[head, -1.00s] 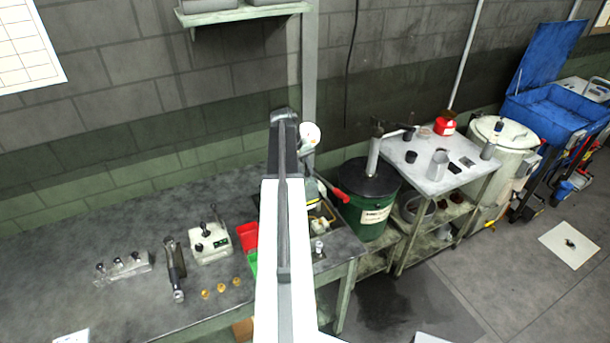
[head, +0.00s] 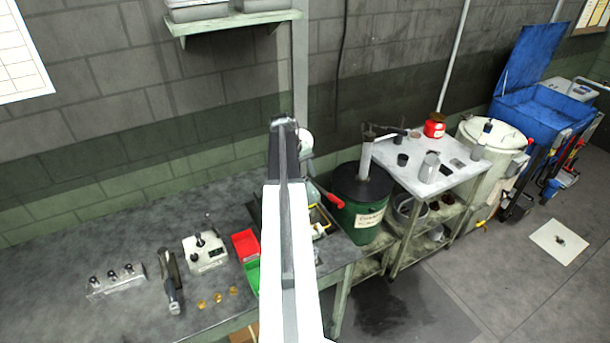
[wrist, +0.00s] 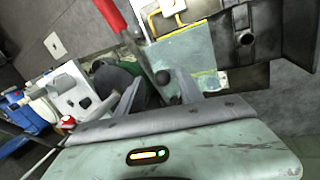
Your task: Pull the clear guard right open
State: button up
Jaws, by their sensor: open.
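In the wrist view the clear guard (wrist: 188,58) shows as a pale see-through panel with yellow along its edges, on the machine at the bench's right end. A black ball knob (wrist: 163,77) shows at its near left corner. My gripper (wrist: 158,82) is open, its two grey fingers pointing towards the knob, which appears between the fingertips. I cannot tell whether the fingers touch it. A red-handled lever (wrist: 110,14) rises just left of the guard; it also shows in the head view (head: 328,197). There my arm hides my gripper and most of the machine.
A red bin (head: 245,244) and a green bin (head: 252,276) stand left of my arm. A green drum (head: 363,215) and a metal trolley (head: 432,178) stand to the right.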

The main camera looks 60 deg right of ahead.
jog(key=p+v, duration=0.6)
jog(key=v, duration=0.1)
jog(key=shift+r+p, duration=0.35)
jog(key=shift+p, duration=0.05)
jog(key=shift+s, duration=0.1)
